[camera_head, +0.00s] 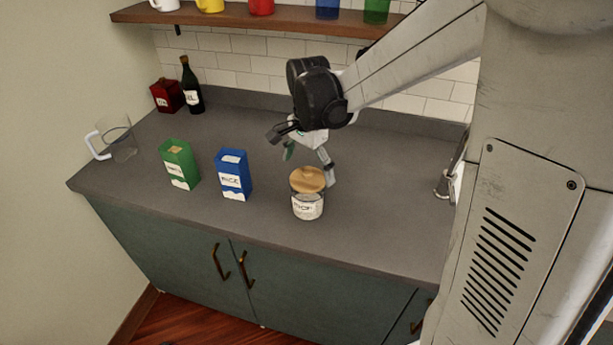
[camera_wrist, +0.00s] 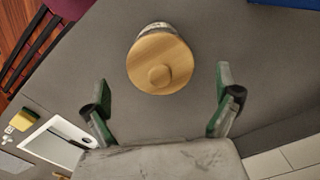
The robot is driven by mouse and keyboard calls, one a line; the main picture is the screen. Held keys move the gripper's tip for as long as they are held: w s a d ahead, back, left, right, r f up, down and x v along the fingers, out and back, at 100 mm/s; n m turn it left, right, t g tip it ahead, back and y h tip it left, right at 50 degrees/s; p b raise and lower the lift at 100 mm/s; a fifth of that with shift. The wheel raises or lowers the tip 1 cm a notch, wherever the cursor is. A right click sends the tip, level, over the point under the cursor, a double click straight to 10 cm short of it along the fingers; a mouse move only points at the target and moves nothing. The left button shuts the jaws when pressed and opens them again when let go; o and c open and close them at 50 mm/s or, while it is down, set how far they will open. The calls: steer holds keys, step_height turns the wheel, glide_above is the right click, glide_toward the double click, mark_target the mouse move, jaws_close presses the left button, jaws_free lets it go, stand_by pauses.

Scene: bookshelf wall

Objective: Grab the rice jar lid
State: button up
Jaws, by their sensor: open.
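The rice jar (camera_head: 307,206) is a clear jar with a white label, standing upright on the grey counter. Its round wooden lid (camera_head: 308,179) sits on top. In the wrist view the lid (camera_wrist: 160,64), with a round knob in its middle, is seen from above and hides most of the jar. My gripper (camera_head: 308,160) is above the counter, just behind and above the jar in the head view. In the wrist view its fingers (camera_wrist: 160,98) are spread wide, with the lid ahead of them and centred between them. The fingers are empty and apart from the lid.
A blue rice box (camera_head: 233,176) and a green box (camera_head: 179,165) stand left of the jar. A clear pitcher (camera_head: 119,142), dark bottle (camera_head: 191,88) and red canister (camera_head: 167,96) are farther left. A shelf with mugs (camera_head: 240,18) hangs above. The counter (camera_head: 370,200) right of the jar is clear.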

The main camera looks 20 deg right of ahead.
steer(key=shift+f, duration=1.25)
steer(key=shift+c, duration=0.4)
steer(key=c, duration=1.2)
steer(key=shift+r, duration=0.1)
